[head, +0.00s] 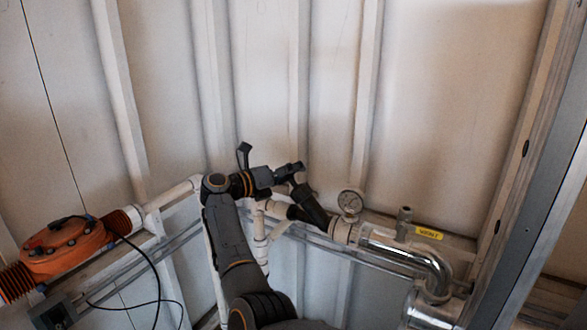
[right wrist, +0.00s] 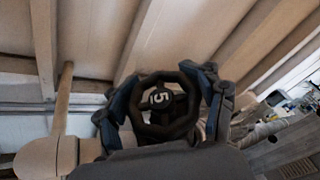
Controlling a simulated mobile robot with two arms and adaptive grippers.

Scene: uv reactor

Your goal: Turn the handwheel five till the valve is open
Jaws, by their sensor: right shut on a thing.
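Handwheel five (right wrist: 158,122) is a dark wheel with a white "5" on its hub, in the middle of the right wrist view. My right gripper (right wrist: 160,112) has a finger on each side of its rim and is shut on it. In the head view the right gripper (head: 288,175) reaches the black valve body (head: 310,206) on the white pipe line. The wheel itself is mostly hidden there by the gripper. How far the valve is open cannot be told. My left gripper is not in view.
A pressure gauge (head: 350,203) stands just right of the valve. A shiny metal pipe (head: 400,247) bends down further right, near a yellow label (head: 429,233). An orange unit (head: 66,246) with a black cable is at the left. A ribbed wall stands behind.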

